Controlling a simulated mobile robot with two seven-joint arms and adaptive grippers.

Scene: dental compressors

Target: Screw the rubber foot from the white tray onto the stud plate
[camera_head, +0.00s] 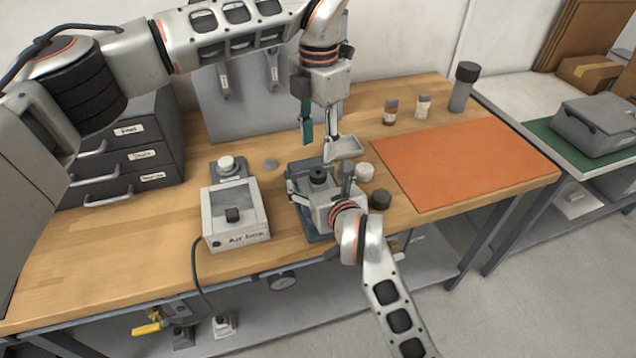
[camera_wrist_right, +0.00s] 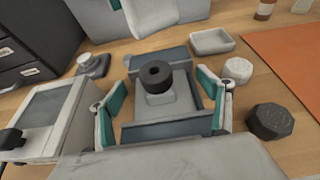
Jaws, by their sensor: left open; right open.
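My left gripper (camera_head: 318,140) is open and empty, pointing down above and behind the foot. The small white tray (camera_wrist_right: 212,43) looks empty.
A white round piece (camera_wrist_right: 238,70) and a dark faceted knob (camera_wrist_right: 270,121) stand right of the plate. A switch box (camera_head: 234,212) is at the left, drawers (camera_head: 128,155) farther back. An orange mat (camera_head: 455,162) lies clear at the right; small bottles (camera_head: 390,111) stand behind it.

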